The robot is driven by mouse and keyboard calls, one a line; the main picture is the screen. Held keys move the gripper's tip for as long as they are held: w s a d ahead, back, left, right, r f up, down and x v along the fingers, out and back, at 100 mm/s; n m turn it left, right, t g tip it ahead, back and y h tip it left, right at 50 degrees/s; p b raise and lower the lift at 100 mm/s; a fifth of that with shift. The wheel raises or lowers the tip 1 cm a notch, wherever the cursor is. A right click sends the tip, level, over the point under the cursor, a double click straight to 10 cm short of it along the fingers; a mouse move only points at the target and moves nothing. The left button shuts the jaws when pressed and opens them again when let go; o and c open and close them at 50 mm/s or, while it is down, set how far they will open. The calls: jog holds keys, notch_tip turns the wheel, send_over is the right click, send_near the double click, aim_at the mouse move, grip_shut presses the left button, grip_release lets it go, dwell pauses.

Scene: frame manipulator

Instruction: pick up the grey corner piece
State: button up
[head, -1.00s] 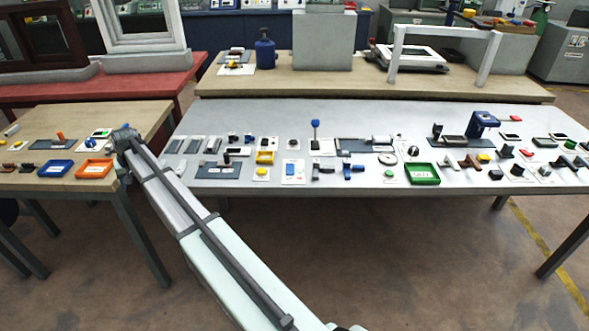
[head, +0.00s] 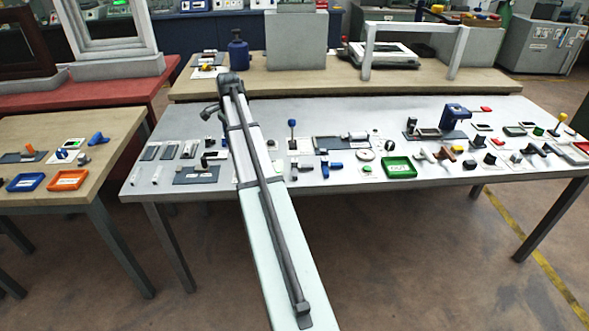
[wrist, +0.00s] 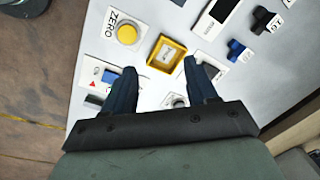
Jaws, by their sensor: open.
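My gripper (wrist: 158,70) is open, its two dark fingers apart and pointing over the pale tabletop in the wrist view. A small yellow tray (wrist: 166,54) shows just beyond and between the fingertips. Nothing is held between the fingers. A small grey round part (wrist: 179,101) shows low between the fingers, partly cut off by the gripper body. I cannot single out the grey corner piece with certainty in either view. In the head view my arm reaches over the left part of the grey table (head: 300,185) and hides some of what lies there.
A yellow button on a white card (wrist: 127,34) lies left of the tray, and blue and black parts lie to the right. In the head view a green tray (head: 399,167) and many small parts crowd the table. A wooden table (head: 60,185) stands at left.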

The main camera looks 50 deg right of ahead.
jog(key=s+d+r+m+g, duration=0.1)
jog(key=s+d+r+m, duration=0.1)
jog(key=s+d+m, duration=0.4)
jog(key=s+d+r+m, duration=0.25)
jog(key=s+d, duration=0.45)
jog(key=s, duration=0.4)
send_over(295, 160)
jog(key=f, duration=0.7)
jog(key=shift+s+a, duration=0.2)
jog(key=shift+s, duration=0.05)
jog(key=shift+w+d+f, duration=0.1)
jog(key=shift+w+f, duration=0.05)
jog(key=shift+f, duration=1.45)
jog(key=shift+w+f, duration=0.1)
jog(key=shift+f, duration=1.45)
jog(key=shift+c, duration=0.3)
grip_shut()
